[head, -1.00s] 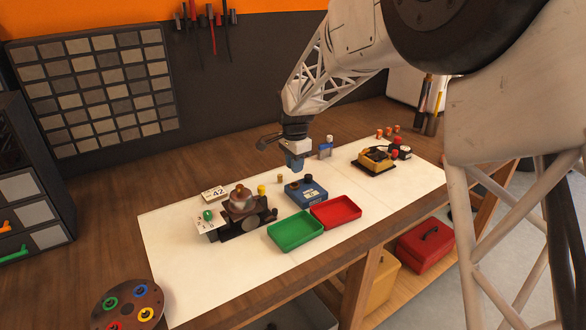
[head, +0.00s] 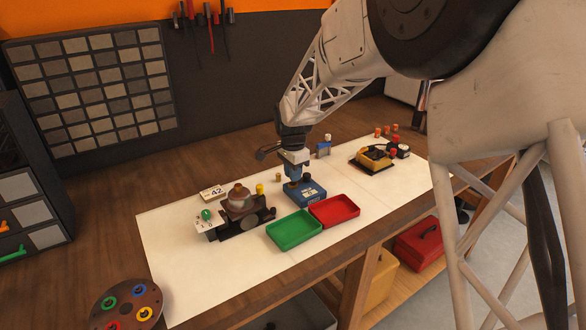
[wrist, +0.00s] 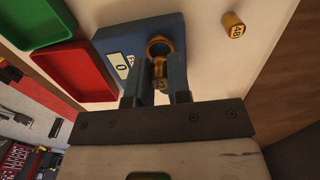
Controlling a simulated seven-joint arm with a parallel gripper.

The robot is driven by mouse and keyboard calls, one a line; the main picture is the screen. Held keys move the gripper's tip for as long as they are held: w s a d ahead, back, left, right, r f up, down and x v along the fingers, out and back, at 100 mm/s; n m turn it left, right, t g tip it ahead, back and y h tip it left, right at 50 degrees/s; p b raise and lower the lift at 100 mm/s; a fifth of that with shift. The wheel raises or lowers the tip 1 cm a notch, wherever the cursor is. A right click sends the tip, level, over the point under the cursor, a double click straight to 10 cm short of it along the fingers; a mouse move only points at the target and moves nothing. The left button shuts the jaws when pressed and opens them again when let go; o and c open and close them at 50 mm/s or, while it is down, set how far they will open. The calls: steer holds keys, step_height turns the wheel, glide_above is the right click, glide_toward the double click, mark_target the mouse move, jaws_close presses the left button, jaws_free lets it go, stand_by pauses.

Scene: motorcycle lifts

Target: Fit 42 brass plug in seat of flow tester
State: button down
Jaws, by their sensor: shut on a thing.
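The flow tester is a blue block (head: 310,195) on the white mat; the wrist view shows its corner (wrist: 112,42), a label reading 0 and a round brass-rimmed seat (wrist: 151,43). My gripper (head: 293,178) is over the tester's back part. In the wrist view my gripper (wrist: 159,70) is shut on a small brass plug (wrist: 160,69), close beside or over the seat rim. I cannot tell whether the plug touches the seat.
A loose brass plug marked 48 (wrist: 233,25) stands behind the tester. A green tray (head: 270,238) and a red tray (head: 335,222) lie in front. A card reading 42 (head: 213,192) and a device with a brass dome (head: 240,193) are left. The mat's front left is clear.

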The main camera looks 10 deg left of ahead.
steer(key=shift+f, duration=0.4)
steer(key=shift+f, duration=0.55)
stand_by(0.8)
steer(key=c, duration=0.6)
jaws_free()
steer(key=shift+r, duration=0.2)
steer(key=shift+r, duration=3.85)
